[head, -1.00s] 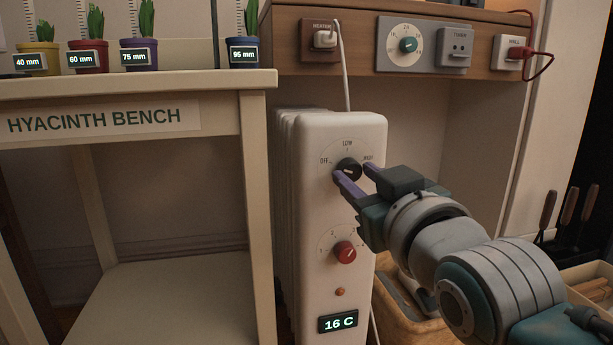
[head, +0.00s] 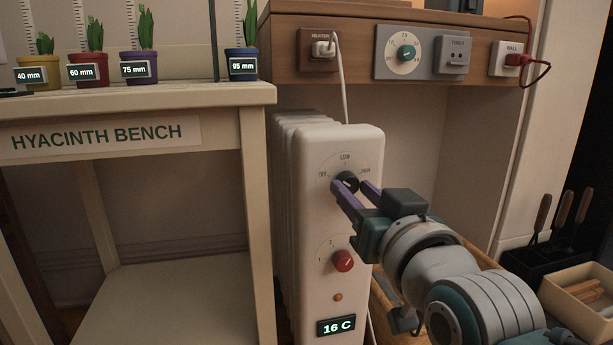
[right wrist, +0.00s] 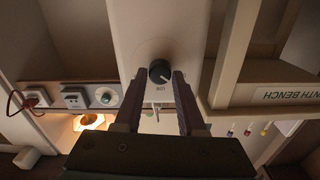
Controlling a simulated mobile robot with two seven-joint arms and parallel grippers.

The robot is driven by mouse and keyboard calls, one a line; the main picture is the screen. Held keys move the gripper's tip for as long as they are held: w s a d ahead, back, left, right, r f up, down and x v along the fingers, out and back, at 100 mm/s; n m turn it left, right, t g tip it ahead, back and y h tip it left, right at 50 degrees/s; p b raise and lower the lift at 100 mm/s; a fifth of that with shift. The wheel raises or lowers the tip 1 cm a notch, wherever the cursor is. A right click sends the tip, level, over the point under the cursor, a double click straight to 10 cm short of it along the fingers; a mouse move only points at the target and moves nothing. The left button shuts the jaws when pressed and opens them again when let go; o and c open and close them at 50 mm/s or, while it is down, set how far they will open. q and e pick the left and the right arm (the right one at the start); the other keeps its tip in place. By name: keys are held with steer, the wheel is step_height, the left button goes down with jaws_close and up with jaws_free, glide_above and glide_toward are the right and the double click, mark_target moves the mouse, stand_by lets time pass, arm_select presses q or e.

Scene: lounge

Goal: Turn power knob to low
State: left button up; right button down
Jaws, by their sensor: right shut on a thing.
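The white heater (head: 310,230) stands in the middle of the head view. Its dark power knob (head: 347,181) is near the top, under a dial marked OFF at left, LOW at top and a partly hidden word at right. My right gripper (head: 348,187) is shut on the power knob, with one purple finger on each side. In the right wrist view the knob (right wrist: 161,71) sits between the fingertips, with LOW upside down below it. Its pale mark appears to point lower right there, toward the OFF side. My left gripper is not in view.
A red knob (head: 343,260) and a 16 C display (head: 336,326) are lower on the heater. The hyacinth bench (head: 200,95) with potted plants stands close at left. A wooden shelf unit (head: 290,45) with sockets is behind.

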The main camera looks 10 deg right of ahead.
steer(key=m+p, duration=0.2)
steer(key=m, duration=0.2)
steer(key=shift+r+m, duration=0.1)
steer(key=shift+m, duration=0.2)
steer(key=m+p, duration=0.1)
steer(key=m, duration=0.1)
steer(key=shift+m, duration=0.3)
steer(key=shift+m+p, duration=0.35)
steer(key=shift+m, duration=1.15)
steer(key=c, duration=0.5)
jaws_free()
